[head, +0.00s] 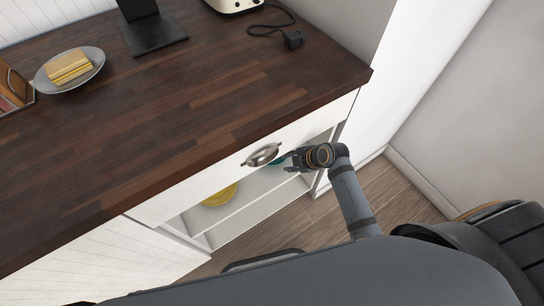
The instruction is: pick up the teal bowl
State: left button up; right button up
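A small part of the teal bowl (279,162) shows in the head view, beside the metal drawer handle and at the tips of my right gripper. Most of the bowl is hidden by the cabinet front and the gripper. My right gripper (288,161) is at the open cabinet compartment below the countertop, its fingers pointing left toward the teal bowl. Whether the fingers are apart or closed on the bowl cannot be told. My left gripper is not in view.
A yellow dish (221,194) sits inside the open white cabinet (262,196), left of the teal bowl. The dark wooden countertop (190,110) overhangs it. A plate (95,56) of yellow slices, a black stand (152,33) and a cable plug (294,40) are on top. Wooden floor lies right.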

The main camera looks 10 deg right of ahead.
jog(key=b+x, duration=0.2)
jog(key=x, duration=0.7)
jog(key=shift+a, duration=0.15)
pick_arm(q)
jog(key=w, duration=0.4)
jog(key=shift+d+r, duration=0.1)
pick_arm(e)
grip_shut()
